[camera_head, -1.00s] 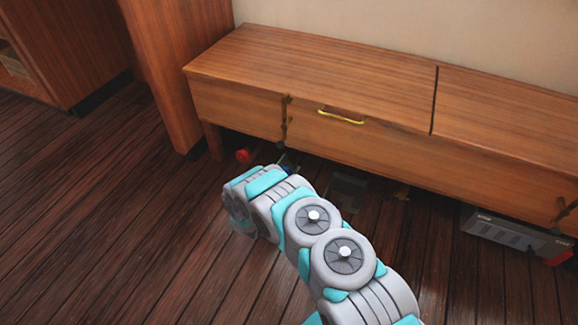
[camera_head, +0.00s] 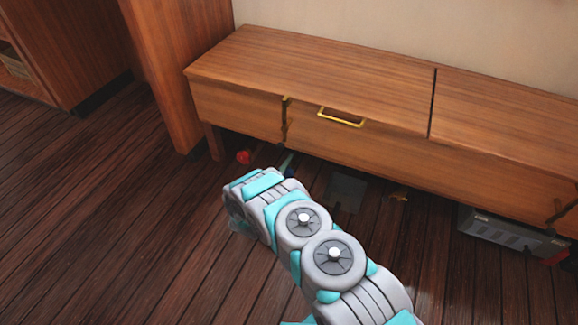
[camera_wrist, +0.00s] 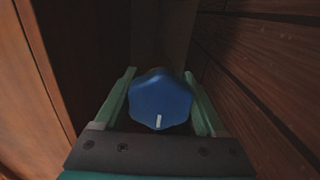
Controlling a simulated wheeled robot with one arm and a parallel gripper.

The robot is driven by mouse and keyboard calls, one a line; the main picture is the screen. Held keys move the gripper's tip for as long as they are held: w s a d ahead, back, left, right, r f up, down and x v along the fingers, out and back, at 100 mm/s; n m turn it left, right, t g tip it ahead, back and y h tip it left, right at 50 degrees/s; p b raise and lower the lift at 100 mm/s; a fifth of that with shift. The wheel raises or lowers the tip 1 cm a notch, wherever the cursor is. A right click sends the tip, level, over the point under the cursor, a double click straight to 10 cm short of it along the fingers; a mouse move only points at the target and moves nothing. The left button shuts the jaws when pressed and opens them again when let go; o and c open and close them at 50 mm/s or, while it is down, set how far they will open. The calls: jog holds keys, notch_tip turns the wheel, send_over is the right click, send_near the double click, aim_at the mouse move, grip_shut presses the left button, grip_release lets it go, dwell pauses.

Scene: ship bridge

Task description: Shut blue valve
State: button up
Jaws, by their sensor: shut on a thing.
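The blue valve (camera_wrist: 160,97) is a rounded, lobed knob in the middle of the wrist view. A short white mark on its face points toward the bottom of the picture. My gripper (camera_wrist: 161,90) is shut on the knob, with one green finger along each side. What the valve is mounted on is hidden in shadow.
A red round knob (camera_head: 243,157) sits under the left end of the wooden bench (camera_head: 320,75), near my arm. A grey box (camera_head: 503,232) lies under the bench at right. A wooden post (camera_head: 172,70) stands at left.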

jog(key=m, duration=0.4)
jog(key=shift+m+p, duration=0.3)
jog(key=shift+p, duration=0.1)
jog(key=m+p, duration=0.1)
jog(key=m, duration=0.3)
jog(key=shift+m, duration=0.3)
jog(key=m+p, duration=0.2)
jog(key=m, duration=0.2)
jog(key=shift+r+m, duration=0.1)
jog(key=shift+m, duration=0.2)
jog(key=shift+m+p, duration=1.4)
jog(key=shift+m, duration=0.8)
jog(key=o, duration=1.3)
jog(key=shift+s, duration=0.1)
